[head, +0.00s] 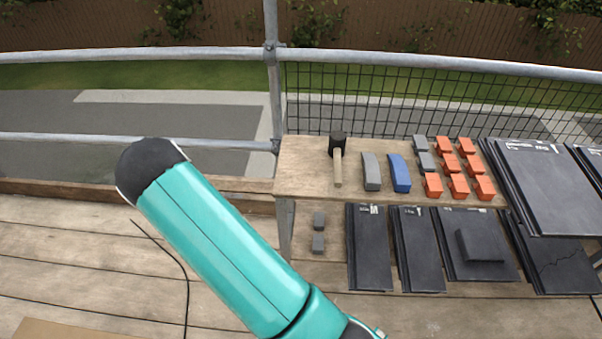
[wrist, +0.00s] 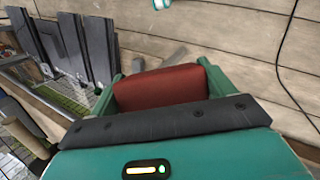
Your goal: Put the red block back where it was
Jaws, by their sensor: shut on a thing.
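The red block (wrist: 160,88) is dark red and sits between the two teal fingers of my gripper (wrist: 162,82) in the wrist view. My gripper is shut on it, and the dark palm bar hides its near side. The block is not seen in the head view, where my gripper is also out of sight and only my teal arm shows. I cannot tell from these views where the block came from.
A wooden bench (head: 300,165) holds a mallet (head: 338,160), a grey block (head: 371,172), a blue block (head: 399,174), small grey blocks and several orange blocks (head: 458,185). Dark tiles (head: 369,247) lie below and at right (head: 550,190). Two grey blocks (head: 318,243) lie on the deck. Scaffold rails border it.

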